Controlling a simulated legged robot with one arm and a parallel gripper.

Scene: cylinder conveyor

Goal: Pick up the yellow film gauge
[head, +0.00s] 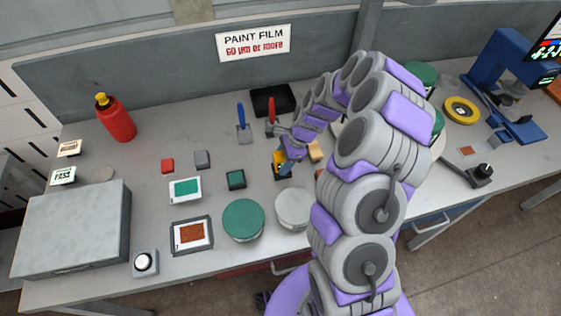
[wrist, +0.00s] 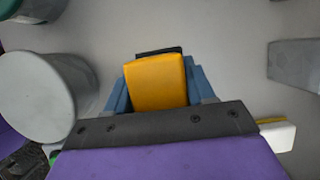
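The yellow film gauge (wrist: 157,83) is a yellow block with a dark part at its far end. In the wrist view it lies between the two blue fingers of my gripper (wrist: 160,90), one on each side and very close. Whether both fingers press on it cannot be told. In the head view the gauge (head: 277,158) shows at the end of my arm, low over the table, with my gripper (head: 284,166) partly hiding it.
A green round can (head: 243,221) and a grey round can (head: 294,208) stand in front of the gauge. A small green block (head: 236,180) is to its left, a tan block (head: 315,151) to its right. A blue-handled scraper (head: 243,124) and a black tray (head: 273,100) lie behind.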

